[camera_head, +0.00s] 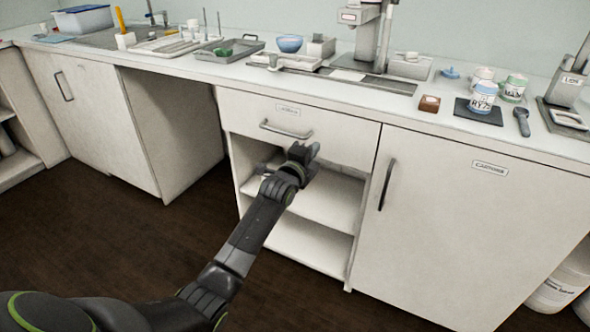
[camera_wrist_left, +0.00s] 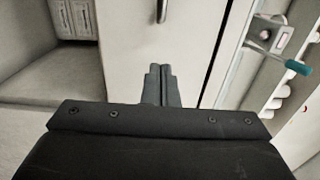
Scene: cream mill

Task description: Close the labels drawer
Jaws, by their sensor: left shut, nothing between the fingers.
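A white drawer (camera_head: 335,133) with a grey bar handle (camera_head: 286,131) and a small label plate sits under the counter, above an open shelf space. The plate's text is too small to read. The drawer looks nearly flush, but I cannot tell whether a small gap is left. My left gripper (camera_head: 303,152) is shut and empty, just in front of the drawer's lower edge and below its handle; contact is unclear. In the left wrist view the shut fingers (camera_wrist_left: 161,85) point at a pale front panel (camera_wrist_left: 185,45) with a handle at the top. My right gripper is out of view.
A closed cupboard door (camera_head: 460,215) with a vertical handle stands right of the shelves. The counter (camera_head: 440,117) above carries jars, trays, a bowl and a stand. An open knee space (camera_head: 175,130) lies to the left. The dark floor in front is clear.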

